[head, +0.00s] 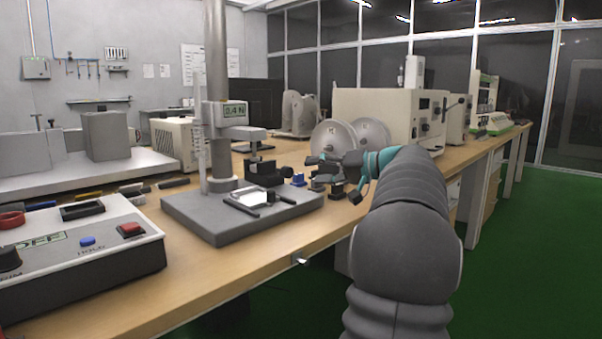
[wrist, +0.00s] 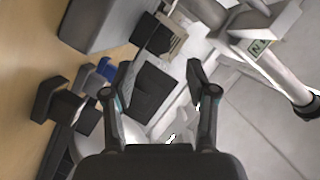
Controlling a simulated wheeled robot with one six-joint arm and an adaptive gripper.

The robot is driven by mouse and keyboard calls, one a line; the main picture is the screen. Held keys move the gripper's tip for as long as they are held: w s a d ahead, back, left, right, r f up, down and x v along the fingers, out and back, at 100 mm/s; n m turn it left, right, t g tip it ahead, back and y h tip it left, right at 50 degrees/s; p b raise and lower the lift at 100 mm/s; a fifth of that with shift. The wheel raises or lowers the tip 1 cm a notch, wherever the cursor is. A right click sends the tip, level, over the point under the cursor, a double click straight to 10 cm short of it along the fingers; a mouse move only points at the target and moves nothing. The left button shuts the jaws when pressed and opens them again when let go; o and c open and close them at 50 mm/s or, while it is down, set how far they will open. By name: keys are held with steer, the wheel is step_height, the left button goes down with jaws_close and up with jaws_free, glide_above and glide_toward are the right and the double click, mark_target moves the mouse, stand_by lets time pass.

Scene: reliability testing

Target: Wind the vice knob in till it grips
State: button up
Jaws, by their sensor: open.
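My gripper (head: 330,172) is open at the right end of the test stand, its fingers pointing left toward it. In the wrist view the two fingers (wrist: 160,72) stand apart with a dark block (wrist: 152,92) showing in the gap; I cannot tell whether it lies between them or beyond. A small blue knob-like part (head: 299,180) stands just left of my gripper and also shows in the wrist view (wrist: 105,69). Contact with the knob is not visible.
The stand's grey base plate (head: 215,228) holds a pale plate with dark bars. A control box (head: 80,262) with red and blue buttons is at front left. Two round reels (head: 335,138) and bench instruments (head: 390,112) stand behind my gripper. Green floor is clear at right.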

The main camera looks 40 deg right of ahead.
steer(key=shift+v, duration=1.45)
